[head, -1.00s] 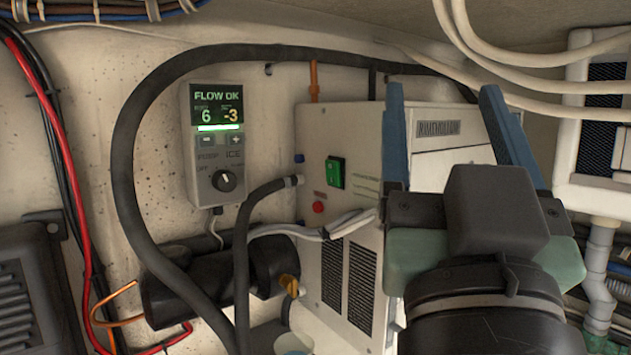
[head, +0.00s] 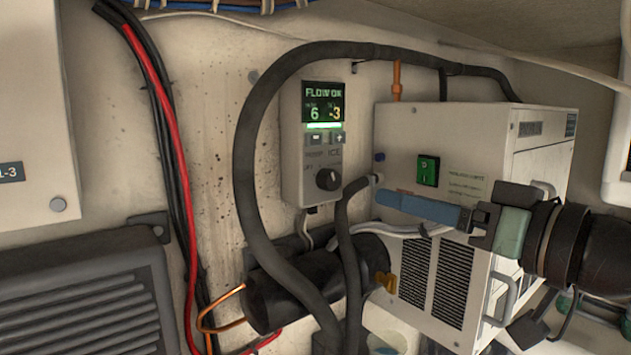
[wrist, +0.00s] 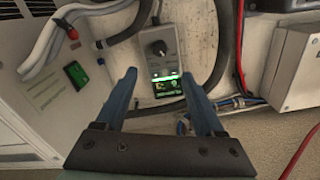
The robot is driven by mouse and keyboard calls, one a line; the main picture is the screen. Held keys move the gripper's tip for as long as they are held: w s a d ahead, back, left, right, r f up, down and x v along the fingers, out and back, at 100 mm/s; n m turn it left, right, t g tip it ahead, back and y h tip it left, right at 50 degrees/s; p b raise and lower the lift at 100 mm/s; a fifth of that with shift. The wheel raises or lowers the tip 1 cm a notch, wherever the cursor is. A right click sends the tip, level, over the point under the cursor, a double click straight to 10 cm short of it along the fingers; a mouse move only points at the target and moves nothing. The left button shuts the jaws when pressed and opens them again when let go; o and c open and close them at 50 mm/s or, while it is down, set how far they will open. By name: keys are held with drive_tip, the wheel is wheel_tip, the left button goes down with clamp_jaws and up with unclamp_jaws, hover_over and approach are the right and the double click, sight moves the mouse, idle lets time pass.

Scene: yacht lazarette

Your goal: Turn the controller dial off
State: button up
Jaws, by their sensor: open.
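The controller (head: 293,160) is a grey box on the back wall with a lit screen reading FLOW OK, 6 and -3. Its round black dial (head: 328,179) is low on the face; its pale mark seems to point up and right, towards ICE. My gripper (head: 380,198) is right of the dial in the head view, pointing left, blue fingers seen edge-on. In the wrist view, the controller (wrist: 178,62) appears upside down beyond the open, empty fingers (wrist: 158,76). The dial (wrist: 157,48) lies between and past the fingertips, untouched.
A white machine (head: 480,160) with a green switch (head: 428,170) stands right of the controller, behind my gripper. A thick black hose (head: 243,180) loops around the controller. A black cylinder (head: 290,290) lies below it. Red and black cables (head: 170,150) run down the left wall.

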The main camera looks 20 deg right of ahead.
sight(335, 182)
drive_tip(key=p+x, duration=0.4)
drive_tip(key=x, duration=0.7)
drive_tip(key=shift+r+p, duration=0.1)
drive_tip(key=shift+p, duration=0.2)
drive_tip(key=shift+w+a, duration=0.15)
drive_tip(key=shift+w, duration=0.25)
clamp_jaws()
